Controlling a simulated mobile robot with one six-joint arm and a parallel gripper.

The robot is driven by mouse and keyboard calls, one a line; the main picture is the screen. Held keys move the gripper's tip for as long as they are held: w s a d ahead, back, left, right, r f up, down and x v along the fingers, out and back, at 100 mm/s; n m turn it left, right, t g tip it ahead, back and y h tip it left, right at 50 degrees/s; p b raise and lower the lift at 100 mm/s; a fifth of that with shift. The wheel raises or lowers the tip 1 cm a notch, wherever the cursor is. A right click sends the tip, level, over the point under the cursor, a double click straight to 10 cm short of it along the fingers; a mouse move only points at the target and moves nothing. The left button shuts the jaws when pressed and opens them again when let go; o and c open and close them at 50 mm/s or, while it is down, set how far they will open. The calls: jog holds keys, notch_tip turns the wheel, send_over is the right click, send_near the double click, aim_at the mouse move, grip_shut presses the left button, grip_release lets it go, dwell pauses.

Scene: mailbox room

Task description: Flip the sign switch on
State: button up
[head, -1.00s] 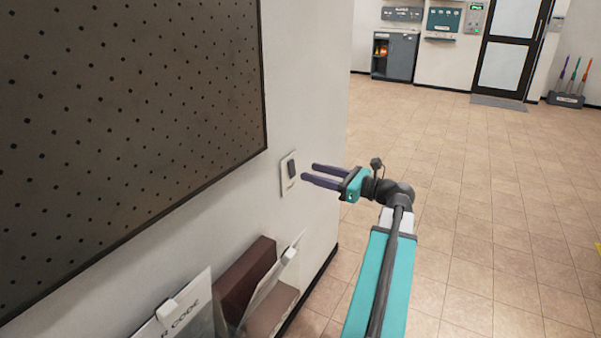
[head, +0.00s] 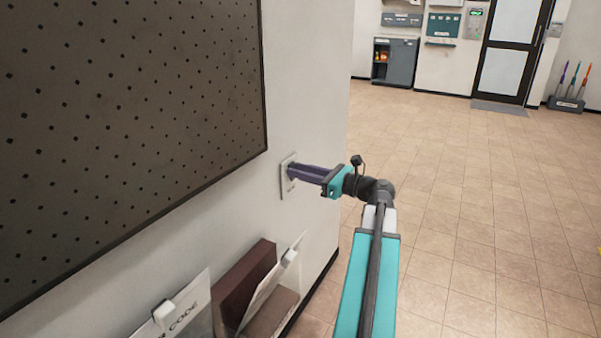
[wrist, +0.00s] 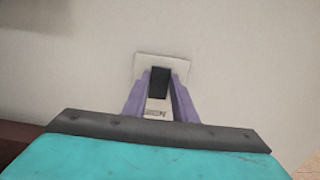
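The sign switch is a white wall plate (head: 287,188) with a dark rocker, right of the pegboard in the head view. In the wrist view the dark rocker (wrist: 159,82) shows in the middle of the plate, with a small printed label below it. My gripper (head: 293,171) is at the plate, its two purple fingers drawn close together. In the wrist view my gripper (wrist: 161,80) has one finger on each side of the rocker and looks closed on it. Exact contact is hard to tell. In the head view the fingers cover most of the rocker.
A dark pegboard (head: 130,120) hangs on the wall at left. Below the switch are a brown holder (head: 243,278) and papers in wall racks (head: 185,308). The tiled floor (head: 470,220) to the right is clear. A door (head: 500,60) stands far back.

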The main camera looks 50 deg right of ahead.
jog(key=c, duration=0.4)
jog(key=shift+c, duration=0.2)
jog(key=shift+f+t+p, duration=0.2)
jog(key=shift+t+p, duration=0.35)
jog(key=shift+t, duration=0.05)
jog(key=shift+s+f+t+y+p, duration=0.1)
jog(key=shift+f+t+y+p, duration=0.25)
jog(key=shift+t, duration=0.65)
jog(key=o, duration=1)
jog(key=shift+o, duration=0.2)
